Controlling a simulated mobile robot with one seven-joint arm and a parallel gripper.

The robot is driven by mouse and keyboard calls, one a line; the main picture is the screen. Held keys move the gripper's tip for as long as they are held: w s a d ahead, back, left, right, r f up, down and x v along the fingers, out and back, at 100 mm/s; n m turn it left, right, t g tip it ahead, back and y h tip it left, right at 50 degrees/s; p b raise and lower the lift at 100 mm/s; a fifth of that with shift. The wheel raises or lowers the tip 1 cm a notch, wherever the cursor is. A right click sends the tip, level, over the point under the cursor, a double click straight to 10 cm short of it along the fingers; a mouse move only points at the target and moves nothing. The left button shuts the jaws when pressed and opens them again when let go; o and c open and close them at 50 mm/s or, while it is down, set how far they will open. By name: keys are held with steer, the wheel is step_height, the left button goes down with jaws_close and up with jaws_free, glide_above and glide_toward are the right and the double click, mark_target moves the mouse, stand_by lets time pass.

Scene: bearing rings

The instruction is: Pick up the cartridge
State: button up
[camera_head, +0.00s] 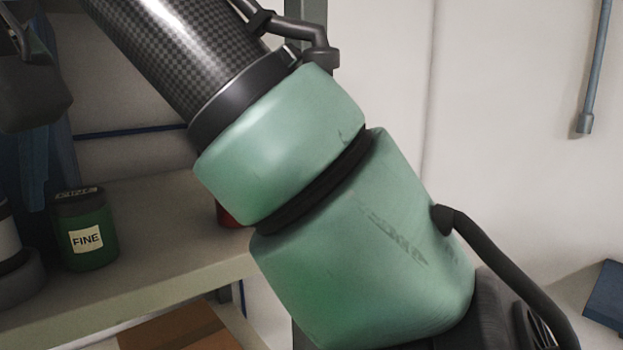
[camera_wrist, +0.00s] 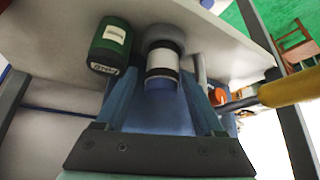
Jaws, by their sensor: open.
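Two candidates for the cartridge stand on the pale shelf; I cannot tell for certain which it is. One is a dark green canister (camera_head: 86,240) labelled FINE, also in the wrist view (camera_wrist: 108,48). The other is a grey-and-white cylinder (camera_head: 8,238) with a dark band, cut by the left edge of the head view; it also shows in the wrist view (camera_wrist: 162,62). My gripper (camera_wrist: 161,76) is open. In the wrist view its blue fingers lie to either side of the grey-and-white cylinder, with the green canister outside the left finger. Contact cannot be judged.
The shelf (camera_head: 150,205) has bare room right of the green canister. A red object (camera_head: 227,216) is partly hidden behind my arm. A cardboard box (camera_head: 180,328) sits below. In the wrist view a yellow bar (camera_wrist: 290,88) and a brown chair (camera_wrist: 296,45) are at the right.

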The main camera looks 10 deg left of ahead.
mark_target(13, 254)
steer(key=x, duration=0.1)
steer(key=p+x, duration=0.1)
steer(key=x, duration=0.1)
steer(key=shift+s+a, duration=0.25)
steer(key=shift+w+a+f, duration=0.15)
steer(key=shift+w+f, duration=0.1)
steer(key=shift+w, duration=0.05)
steer(key=shift+s, duration=0.2)
steer(key=c, duration=0.6)
steer(key=shift+w, duration=0.1)
jaws_close()
